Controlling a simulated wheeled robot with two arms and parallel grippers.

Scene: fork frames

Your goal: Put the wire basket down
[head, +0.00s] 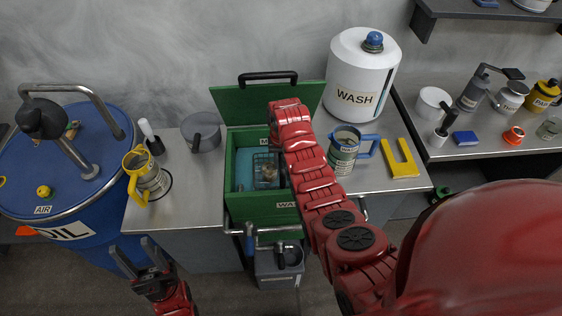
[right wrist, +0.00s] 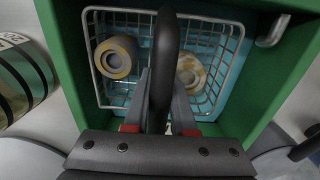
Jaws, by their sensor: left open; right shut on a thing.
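The wire basket (right wrist: 215,50) is a pale wire frame with two ring-shaped metal parts, one at the left (right wrist: 116,57) and one at the right (right wrist: 190,70), inside it. It is inside the green wash box (head: 240,208), over blue-teal liquid or lining; I cannot tell whether it touches the bottom. In the head view the basket (head: 265,170) is partly hidden by my right arm. My right gripper (right wrist: 162,105) is shut on the basket's dark upright handle (right wrist: 165,50). My left gripper (head: 143,257) is open and empty, low in front of the bench, away from the box.
The box's green lid (head: 240,104) stands open at the back. A white WASH drum (head: 358,78), a mug with a blue handle (head: 345,150) and a yellow fork-shaped piece (head: 400,160) are to the right. A yellow-handled mug (head: 146,176) and blue OIL barrel (head: 60,165) are left.

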